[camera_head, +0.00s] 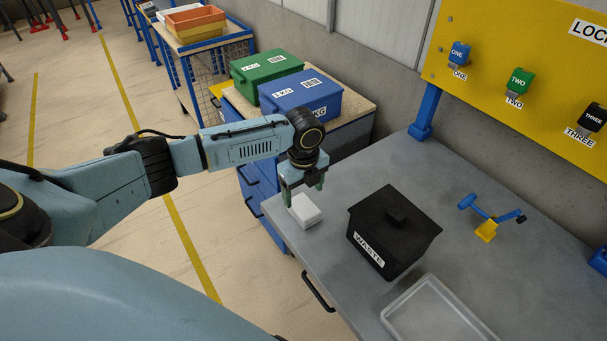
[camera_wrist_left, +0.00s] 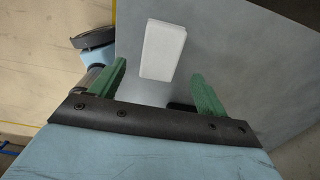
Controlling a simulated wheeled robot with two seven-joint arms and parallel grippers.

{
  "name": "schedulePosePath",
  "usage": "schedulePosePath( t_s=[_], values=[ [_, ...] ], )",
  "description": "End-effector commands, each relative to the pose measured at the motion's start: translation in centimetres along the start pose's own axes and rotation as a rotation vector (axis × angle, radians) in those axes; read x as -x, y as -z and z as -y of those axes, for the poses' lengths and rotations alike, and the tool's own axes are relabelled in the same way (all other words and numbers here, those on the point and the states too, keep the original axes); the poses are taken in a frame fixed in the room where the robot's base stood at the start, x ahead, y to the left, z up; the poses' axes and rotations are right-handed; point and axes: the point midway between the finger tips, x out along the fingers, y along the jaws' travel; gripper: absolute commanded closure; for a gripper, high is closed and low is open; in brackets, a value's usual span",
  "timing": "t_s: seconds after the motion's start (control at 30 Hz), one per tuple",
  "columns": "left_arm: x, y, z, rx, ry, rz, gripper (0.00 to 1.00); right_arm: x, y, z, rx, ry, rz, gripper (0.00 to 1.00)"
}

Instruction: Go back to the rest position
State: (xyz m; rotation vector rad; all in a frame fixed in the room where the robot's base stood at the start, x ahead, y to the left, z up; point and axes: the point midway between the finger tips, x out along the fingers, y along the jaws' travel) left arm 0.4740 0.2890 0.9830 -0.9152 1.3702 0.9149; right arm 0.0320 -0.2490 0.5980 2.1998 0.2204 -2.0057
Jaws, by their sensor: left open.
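My left gripper (camera_head: 303,190) is over the left end of the grey workbench, pointing down, with its green fingers apart. A white box (camera_head: 304,211) lies on the bench just below and in front of the fingers. In the left wrist view the white box (camera_wrist_left: 163,50) lies beyond the two open green fingers (camera_wrist_left: 158,85), with nothing between them. How far the fingertips are above the bench is hard to tell. My right gripper is in neither view.
A black lidded waste bin (camera_head: 382,257) stands on the workbench (camera_head: 450,190), right of my gripper. A clear tray (camera_head: 392,312) lies at the front. A blue and yellow tool (camera_head: 487,229) lies behind. Blue (camera_head: 285,104) and green (camera_head: 250,72) crates stand on a cabinet beyond the bench.

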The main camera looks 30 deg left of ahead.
Motion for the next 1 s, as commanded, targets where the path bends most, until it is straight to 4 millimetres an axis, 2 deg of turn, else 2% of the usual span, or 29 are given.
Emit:
schedulePosePath(
  t_s=[0.03,0.1,0.3,0.5,0.67,0.77,1.0],
  values=[
    [1.4,-0.1,0.0,-0.001,0.004,0.003,0.24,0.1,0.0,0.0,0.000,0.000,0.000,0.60],
    [2.9,-0.1,0.1,-0.001,0.004,0.001,0.24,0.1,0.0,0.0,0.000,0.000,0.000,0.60],
    [5.7,0.0,0.1,0.000,0.003,0.001,0.24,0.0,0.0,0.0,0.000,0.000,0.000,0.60],
    [6.5,0.0,0.0,0.000,0.000,0.000,0.24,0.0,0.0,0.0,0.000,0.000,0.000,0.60],
    [6.1,0.6,-0.1,0.004,0.002,-0.004,0.24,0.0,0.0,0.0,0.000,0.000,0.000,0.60],
    [4.7,2.8,-0.5,0.027,0.013,-0.017,0.24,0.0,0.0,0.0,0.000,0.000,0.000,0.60],
    [0.8,11.7,-2.8,0.237,0.096,-0.101,0.24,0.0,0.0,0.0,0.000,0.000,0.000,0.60]
  ],
)
